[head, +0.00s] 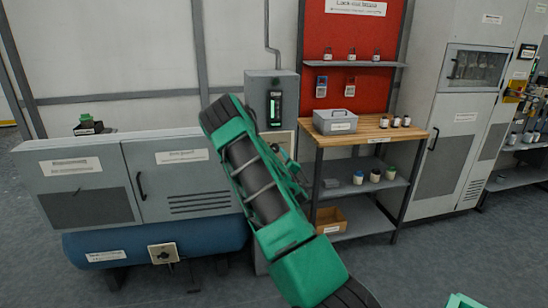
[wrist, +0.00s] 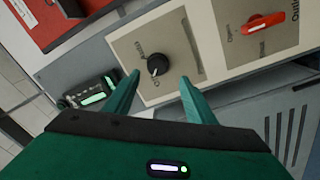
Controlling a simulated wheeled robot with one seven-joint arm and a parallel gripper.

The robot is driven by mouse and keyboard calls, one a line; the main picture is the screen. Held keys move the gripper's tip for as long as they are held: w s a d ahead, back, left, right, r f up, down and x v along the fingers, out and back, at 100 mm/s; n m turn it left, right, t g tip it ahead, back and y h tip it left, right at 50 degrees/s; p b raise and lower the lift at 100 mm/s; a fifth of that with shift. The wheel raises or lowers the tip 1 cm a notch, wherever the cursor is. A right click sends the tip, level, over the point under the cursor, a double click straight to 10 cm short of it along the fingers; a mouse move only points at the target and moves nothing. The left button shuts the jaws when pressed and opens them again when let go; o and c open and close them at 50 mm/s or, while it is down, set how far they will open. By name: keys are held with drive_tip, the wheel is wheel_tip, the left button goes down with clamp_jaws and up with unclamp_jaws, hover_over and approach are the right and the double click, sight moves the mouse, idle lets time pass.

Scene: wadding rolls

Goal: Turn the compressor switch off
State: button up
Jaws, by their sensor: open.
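A black rotary knob (wrist: 159,64) with a white pointer mark sits on a beige plate (wrist: 190,55) in the wrist view; the lettering beside it is too blurred to read surely. My gripper (wrist: 160,78) is open, its two teal fingers pointing at the plate, one on either side of the knob in the picture. Whether they touch it I cannot tell. In the head view my arm hides the knob, and my gripper (head: 291,172) is partly hidden in front of the grey column (head: 262,86). A red handle (wrist: 264,24) is on another beige plate to the right.
A lit green display (wrist: 92,98) is left of the knob plate. The grey cabinets (head: 180,180) stand over a blue tank (head: 210,239) with a second black knob (head: 163,255). A wooden-topped workbench (head: 375,132) stands right of my arm. The front floor is open.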

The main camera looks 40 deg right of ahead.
drive_tip(key=shift+v, duration=1.95)
